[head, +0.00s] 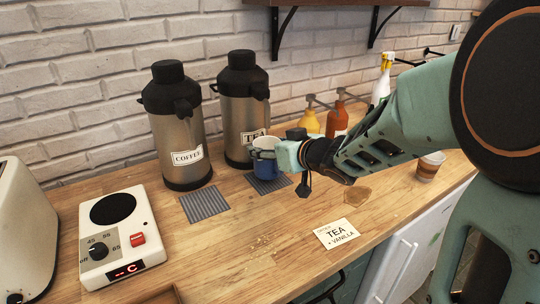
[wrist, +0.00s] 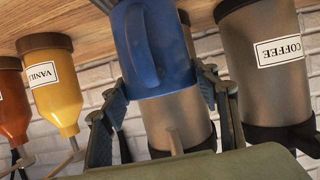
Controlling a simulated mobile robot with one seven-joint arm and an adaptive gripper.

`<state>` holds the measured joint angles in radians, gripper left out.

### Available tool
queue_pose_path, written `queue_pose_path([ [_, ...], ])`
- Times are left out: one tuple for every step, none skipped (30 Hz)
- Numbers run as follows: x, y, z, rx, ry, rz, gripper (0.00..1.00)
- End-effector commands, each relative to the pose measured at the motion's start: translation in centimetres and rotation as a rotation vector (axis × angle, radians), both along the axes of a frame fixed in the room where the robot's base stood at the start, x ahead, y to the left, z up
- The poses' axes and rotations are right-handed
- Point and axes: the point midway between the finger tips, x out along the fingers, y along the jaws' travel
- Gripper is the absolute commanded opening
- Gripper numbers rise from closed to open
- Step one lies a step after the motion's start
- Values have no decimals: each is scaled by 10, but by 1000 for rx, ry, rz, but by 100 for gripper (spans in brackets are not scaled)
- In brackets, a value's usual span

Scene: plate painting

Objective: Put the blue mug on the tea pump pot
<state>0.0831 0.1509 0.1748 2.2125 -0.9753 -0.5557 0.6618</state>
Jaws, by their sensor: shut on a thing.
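The blue mug (head: 265,170) is upright in front of the tea pump pot (head: 238,110), over or on a grey ribbed mat (head: 268,187). I cannot tell whether it touches the mat. My gripper (head: 273,155) is shut on the mug from the right, with one finger on either side. In the wrist view, which is upside down, the blue mug (wrist: 165,70) is between the fingers with its handle towards the camera. It hides part of the steel tea pump pot (wrist: 183,115) behind it. The mug partly covers the TEA label in the head view.
The coffee pump pot (head: 180,130) stands left of the tea pot, with another ribbed mat (head: 205,203) before it. A yellow vanilla bottle (head: 309,123) and an orange bottle (head: 337,120) stand behind my arm. A hot plate (head: 112,235) and a toaster (head: 22,230) are at left.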

Motion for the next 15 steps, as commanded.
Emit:
queue_pose_path([
  [0,0,-12,1,1,1,22],
  [0,0,-14,2,0,1,22],
  [0,0,-17,2,-1,1,22],
  [0,0,-18,1,-3,1,22],
  [0,0,-18,1,-3,1,22],
  [0,0,-18,1,-4,2,22],
  [0,0,-17,1,-4,1,22],
  [0,0,-17,1,-4,1,22],
  [0,0,-17,1,-4,1,22],
  [0,0,-17,1,-4,1,22],
  [0,0,-17,1,-4,1,22],
  [0,0,-17,0,-4,1,22],
  [0,0,-17,1,-3,0,22],
  [0,0,-18,1,-3,0,22],
  [0,0,-20,1,-3,0,22],
])
